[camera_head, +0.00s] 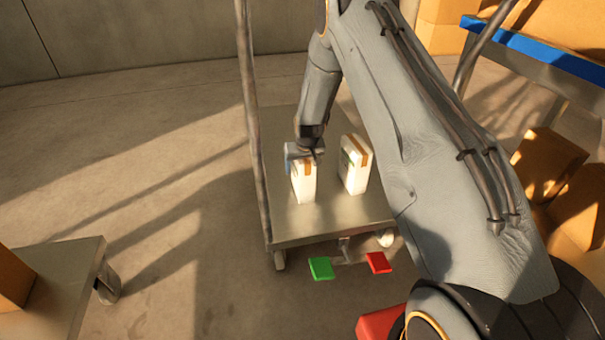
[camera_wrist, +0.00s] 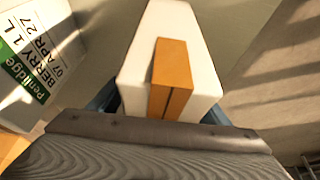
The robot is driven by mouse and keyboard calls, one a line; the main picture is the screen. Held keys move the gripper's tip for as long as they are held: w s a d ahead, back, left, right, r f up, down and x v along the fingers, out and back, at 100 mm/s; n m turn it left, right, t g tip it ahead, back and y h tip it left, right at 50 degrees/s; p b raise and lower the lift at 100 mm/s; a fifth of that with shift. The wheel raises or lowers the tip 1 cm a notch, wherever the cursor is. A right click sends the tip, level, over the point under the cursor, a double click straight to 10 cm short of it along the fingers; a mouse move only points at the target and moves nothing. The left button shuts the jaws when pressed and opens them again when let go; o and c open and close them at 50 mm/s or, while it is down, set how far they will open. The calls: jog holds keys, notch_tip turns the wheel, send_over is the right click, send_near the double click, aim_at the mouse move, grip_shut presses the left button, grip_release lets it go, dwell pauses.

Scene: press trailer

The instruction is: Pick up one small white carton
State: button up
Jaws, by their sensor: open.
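Two small white cartons with orange-brown strips on top stand upright on a grey metal trailer deck (camera_head: 300,228). My gripper (camera_head: 304,150) is at the top of the left carton (camera_head: 303,186). In the wrist view that carton (camera_wrist: 142,45) lies between the blue fingers of my gripper (camera_wrist: 160,108), which show partly on either side. The jaws are open around it; whether a finger touches it cannot be told. The right carton (camera_head: 354,172) stands a short gap away. A carton with a green and black printed label (camera_wrist: 30,60) shows at the left of the wrist view.
A post (camera_head: 252,120) rises at the deck's left edge. A green pad (camera_head: 321,268) and a red pad (camera_head: 378,262) show low at the trailer's front. Brown boxes (camera_head: 548,160) and a blue-edged rack (camera_head: 535,48) stand right. Another metal platform (camera_head: 65,275) is lower left.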

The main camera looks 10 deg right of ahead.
jog(key=shift+f, duration=0.2)
dwell(0.3)
jog(key=c, duration=1.8)
jog(key=shift+w+r, duration=0.1)
